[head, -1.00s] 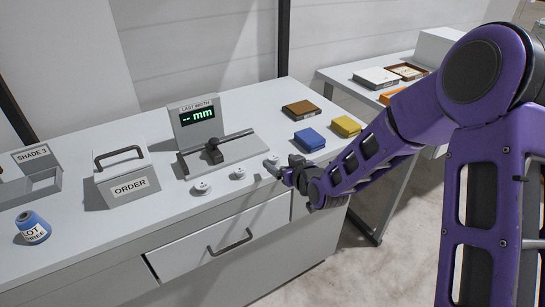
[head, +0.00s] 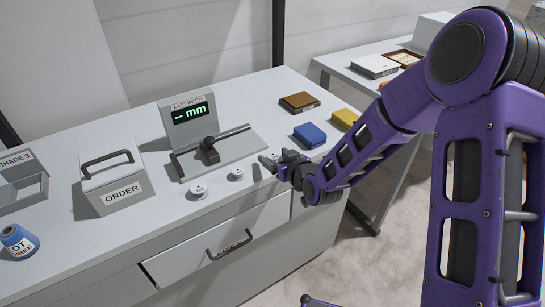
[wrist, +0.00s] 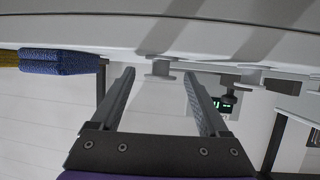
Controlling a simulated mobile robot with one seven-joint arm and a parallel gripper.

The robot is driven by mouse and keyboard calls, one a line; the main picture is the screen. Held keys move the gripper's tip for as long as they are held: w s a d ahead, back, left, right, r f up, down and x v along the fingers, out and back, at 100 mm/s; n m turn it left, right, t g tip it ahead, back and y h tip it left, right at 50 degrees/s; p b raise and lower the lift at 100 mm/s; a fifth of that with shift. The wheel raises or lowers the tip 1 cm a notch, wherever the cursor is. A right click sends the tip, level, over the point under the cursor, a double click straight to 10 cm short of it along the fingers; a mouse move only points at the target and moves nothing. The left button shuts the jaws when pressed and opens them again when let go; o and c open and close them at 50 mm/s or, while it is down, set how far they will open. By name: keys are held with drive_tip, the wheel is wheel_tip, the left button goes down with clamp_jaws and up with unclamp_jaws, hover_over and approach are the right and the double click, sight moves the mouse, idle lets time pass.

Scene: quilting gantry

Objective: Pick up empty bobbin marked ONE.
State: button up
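Two small white bobbins stand on the bench top in the head view, one to the left (head: 197,189) and one nearer my gripper (head: 236,174). The wrist view shows several pale bobbins along the bench edge, one of them (wrist: 160,69) in line with the gap between my fingers. Others show to its right (wrist: 251,76). I cannot read a ONE mark on any of them. My gripper (head: 272,164) is low over the bench's front edge, right of the two bobbins. In the wrist view its fingers (wrist: 160,76) are apart with nothing clamped between them.
Behind the bobbins stands a width gauge with a display (head: 190,113). Blue (head: 309,134), brown (head: 299,101) and yellow (head: 345,117) blocks lie beyond my gripper. An ORDER box (head: 113,185) and a blue spool (head: 17,240) are left. A drawer (head: 215,245) is below.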

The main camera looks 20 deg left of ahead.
clamp_jaws()
drive_tip(key=shift+r, duration=0.1)
